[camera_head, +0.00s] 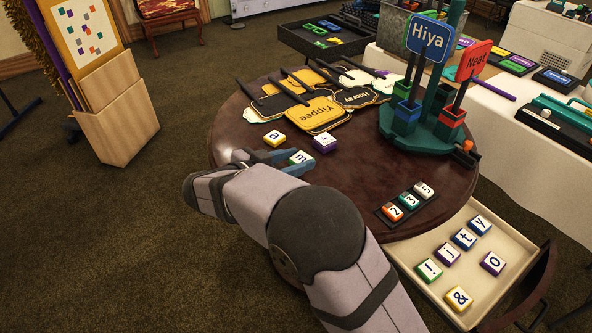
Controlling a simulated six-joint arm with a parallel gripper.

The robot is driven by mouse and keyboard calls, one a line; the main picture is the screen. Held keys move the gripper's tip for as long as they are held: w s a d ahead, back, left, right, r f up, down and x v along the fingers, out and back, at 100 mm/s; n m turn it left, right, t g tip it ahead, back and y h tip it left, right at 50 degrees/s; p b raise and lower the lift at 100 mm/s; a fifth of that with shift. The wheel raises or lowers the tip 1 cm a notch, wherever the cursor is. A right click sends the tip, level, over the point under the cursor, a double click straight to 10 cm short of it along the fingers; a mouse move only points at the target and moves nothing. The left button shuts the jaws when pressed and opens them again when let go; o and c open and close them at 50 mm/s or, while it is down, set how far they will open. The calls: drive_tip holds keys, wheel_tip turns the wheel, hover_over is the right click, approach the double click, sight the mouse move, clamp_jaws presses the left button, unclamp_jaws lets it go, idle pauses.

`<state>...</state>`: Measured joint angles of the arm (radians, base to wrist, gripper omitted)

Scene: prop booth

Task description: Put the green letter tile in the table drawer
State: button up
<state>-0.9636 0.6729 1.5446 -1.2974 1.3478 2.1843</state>
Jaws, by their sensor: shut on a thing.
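The green letter tile (302,158), with a white face and a dark letter, is between the fingertips of my gripper (294,159) at the left part of the round table. My gripper is shut on it. Whether the tile touches the tabletop cannot be told. The table drawer (408,253) is pulled open at the lower right, below the tabletop (345,187). Several tiles lie in it, including a green-sided "!" tile (429,269), a blue "y" tile (480,225) and a yellow "&" tile (459,298).
A yellow tile (274,138) and a purple tile (325,142) sit close to my gripper. A rack of number tiles (407,203) lies near the drawer-side edge. Paddle signs (320,113) and a green sign stand (420,135) fill the back. The drawer's left-middle floor looks clear.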

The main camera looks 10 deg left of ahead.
sight(296, 162)
drive_tip(key=shift+r, duration=2.65)
